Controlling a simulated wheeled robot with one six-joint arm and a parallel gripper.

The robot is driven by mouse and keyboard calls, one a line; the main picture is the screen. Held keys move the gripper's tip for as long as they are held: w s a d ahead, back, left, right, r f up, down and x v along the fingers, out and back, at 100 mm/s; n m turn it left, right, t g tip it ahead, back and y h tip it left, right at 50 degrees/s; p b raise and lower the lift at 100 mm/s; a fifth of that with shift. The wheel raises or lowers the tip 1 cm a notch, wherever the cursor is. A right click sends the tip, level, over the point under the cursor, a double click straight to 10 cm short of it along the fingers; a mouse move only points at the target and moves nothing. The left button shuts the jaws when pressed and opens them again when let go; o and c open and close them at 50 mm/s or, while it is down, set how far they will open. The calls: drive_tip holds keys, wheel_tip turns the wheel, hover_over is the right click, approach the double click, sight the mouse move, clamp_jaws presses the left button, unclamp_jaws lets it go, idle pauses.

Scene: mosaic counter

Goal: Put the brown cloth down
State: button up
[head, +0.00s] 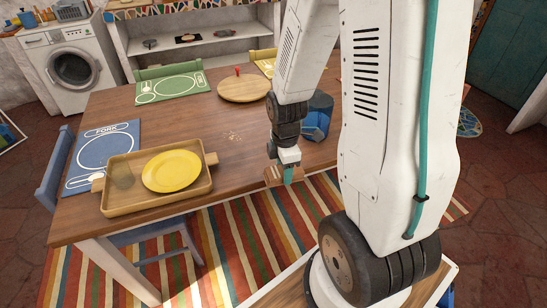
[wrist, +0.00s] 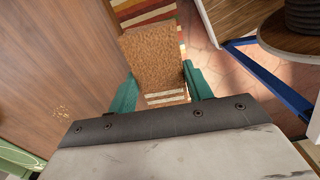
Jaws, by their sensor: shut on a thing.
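My gripper (head: 287,174) is at the table's front edge in the head view, pointing down. It is shut on the brown cloth (wrist: 152,55), which sits between the teal fingers (wrist: 160,84) in the wrist view. The cloth is a flat, rough-textured brown piece. In the head view only a small part of the cloth (head: 271,176) shows beside the fingers. In the wrist view the striped rug lies behind and below it, just past the table edge. I cannot tell whether the cloth touches the table.
The wooden table (head: 240,165) has pale crumbs (head: 235,136) in its clear middle. A wooden tray (head: 135,205) with a yellow plate (head: 172,171) stands front left. A round board (head: 244,89) lies at the back. A blue container (head: 316,122) stands near my arm. A blue chair (head: 152,232) is in front.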

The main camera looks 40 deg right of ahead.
drive_tip(key=shift+s+f+n, duration=0.2)
drive_tip(key=shift+s+n, duration=0.1)
drive_tip(key=shift+s, duration=0.3)
drive_tip(key=shift+w+d, duration=0.15)
drive_tip(key=w+d, duration=0.2)
drive_tip(key=w, duration=0.2)
drive_tip(key=w+d+f, duration=0.1)
drive_tip(key=w+d, duration=0.1)
drive_tip(key=w, duration=0.3)
drive_tip(key=w+d, duration=0.1)
drive_tip(key=w, duration=0.3)
drive_tip(key=shift+w+d+f, duration=0.2)
drive_tip(key=shift+d+f, duration=0.05)
drive_tip(key=shift+d, duration=0.15)
drive_tip(key=shift+w+d+f, duration=0.1)
drive_tip(key=shift+w+f, duration=0.1)
drive_tip(key=shift+f, duration=0.7)
drive_tip(key=shift+w+d+f, duration=0.1)
drive_tip(key=shift+w+f, duration=0.05)
drive_tip(key=shift+f, duration=0.75)
drive_tip(key=shift+f, duration=0.1)
drive_tip(key=o, duration=1)
